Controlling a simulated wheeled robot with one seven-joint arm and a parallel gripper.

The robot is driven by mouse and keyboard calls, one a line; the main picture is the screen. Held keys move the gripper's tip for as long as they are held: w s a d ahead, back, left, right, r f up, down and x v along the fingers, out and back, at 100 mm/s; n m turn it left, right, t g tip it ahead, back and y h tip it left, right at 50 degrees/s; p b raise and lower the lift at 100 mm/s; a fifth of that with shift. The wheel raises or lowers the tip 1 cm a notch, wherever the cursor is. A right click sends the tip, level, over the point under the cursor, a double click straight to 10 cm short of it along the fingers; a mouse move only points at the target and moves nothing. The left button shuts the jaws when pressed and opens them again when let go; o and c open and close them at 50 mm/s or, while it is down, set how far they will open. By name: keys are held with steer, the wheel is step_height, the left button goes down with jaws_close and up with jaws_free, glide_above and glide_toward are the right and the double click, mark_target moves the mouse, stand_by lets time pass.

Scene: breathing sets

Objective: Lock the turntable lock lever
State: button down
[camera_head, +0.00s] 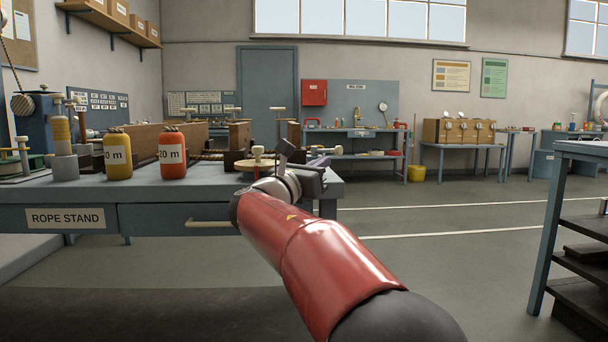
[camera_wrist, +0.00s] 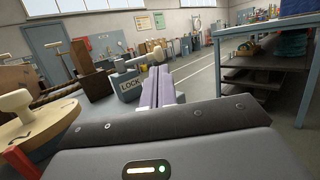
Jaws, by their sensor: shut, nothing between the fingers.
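The lock block (camera_wrist: 129,89), a blue-grey block marked LOCK, stands just left of my fingers in the wrist view. A pale lever (camera_wrist: 136,61) appears above it; its exact angle is hard to tell. The turntable (camera_wrist: 42,128), a round wooden disc with a cream knob, lies at the left of the wrist view. It also shows small on the bench in the head view (camera_head: 256,163). My gripper (camera_wrist: 158,72) is shut and empty, its fingers beside the block; I cannot tell whether they touch it. In the head view my gripper (camera_head: 315,176) is at the bench's right end, partly hiding the lock.
The rope stand bench (camera_head: 75,193) carries a yellow bottle (camera_head: 118,158), an orange bottle (camera_head: 172,157) and wooden boards. A dark shelf unit (camera_head: 585,255) stands at the right. The floor between bench and shelf is clear.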

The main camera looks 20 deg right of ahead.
mark_target(336, 153)
steer(key=shift+x, duration=2)
